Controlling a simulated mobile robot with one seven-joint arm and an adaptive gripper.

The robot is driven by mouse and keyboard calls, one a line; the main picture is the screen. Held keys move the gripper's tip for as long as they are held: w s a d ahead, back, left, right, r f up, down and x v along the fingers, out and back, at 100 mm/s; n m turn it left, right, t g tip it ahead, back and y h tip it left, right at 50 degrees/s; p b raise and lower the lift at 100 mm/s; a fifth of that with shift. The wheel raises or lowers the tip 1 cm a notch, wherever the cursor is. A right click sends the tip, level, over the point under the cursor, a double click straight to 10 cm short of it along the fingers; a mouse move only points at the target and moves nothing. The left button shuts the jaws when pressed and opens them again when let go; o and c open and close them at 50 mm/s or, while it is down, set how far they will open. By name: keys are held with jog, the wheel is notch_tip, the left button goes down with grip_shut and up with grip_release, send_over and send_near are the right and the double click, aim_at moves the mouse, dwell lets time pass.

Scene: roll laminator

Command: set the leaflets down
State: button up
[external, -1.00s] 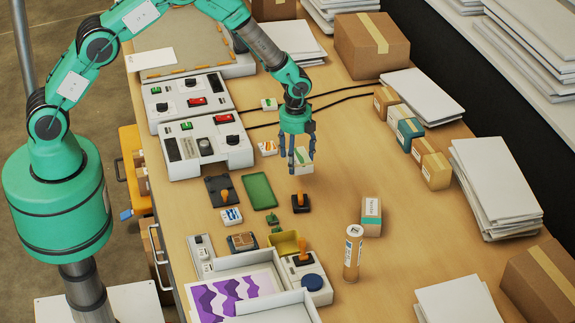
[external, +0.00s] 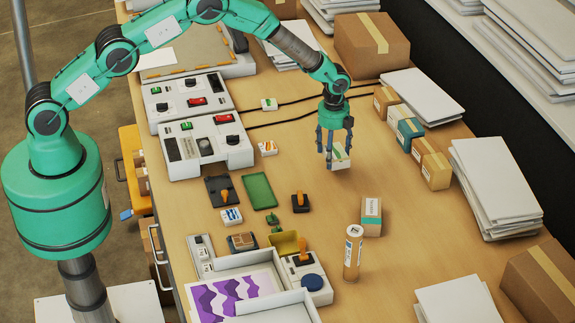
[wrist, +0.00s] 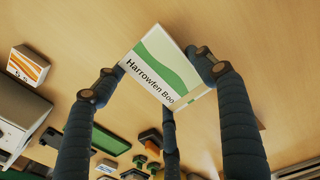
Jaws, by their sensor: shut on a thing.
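The leaflets (external: 341,157) are a small white stack with a green band. The wrist view shows the top leaflet (wrist: 163,68) with the print "Harrowfen Boo" and a green wave. My gripper (external: 334,150) is shut on the stack, with dark fingers around its sides. It holds the stack, somewhat tilted, over bare table (external: 310,200); I cannot tell exactly how high above the wood it is. Two similar small stacks lie apart from it: one with an orange band (external: 267,148) beside the front machine, and one with a green mark (external: 269,104) near the cables.
Two grey control machines (external: 205,145) stand at left. A green tray (external: 259,191), a wooden-handled stamp (external: 300,201), a teal-labelled box (external: 371,216) and a glue tube (external: 353,252) stand nearer the front. Several small cartons (external: 436,170) line the right. Bare wood surrounds the gripper.

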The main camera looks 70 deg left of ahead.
aim_at(336, 153)
jog(key=shift+w, duration=0.45)
jog(key=shift+w, duration=0.2)
jog(key=shift+w+f+p, duration=0.1)
jog(key=shift+f+p, duration=0.4)
jog(key=shift+f, duration=1.3)
jog(key=shift+f, duration=0.2)
jog(key=o, duration=1.3)
jog(key=shift+c, duration=0.2)
jog(key=shift+r, duration=0.15)
jog(key=shift+r+b, duration=0.75)
jog(key=shift+r, duration=5.25)
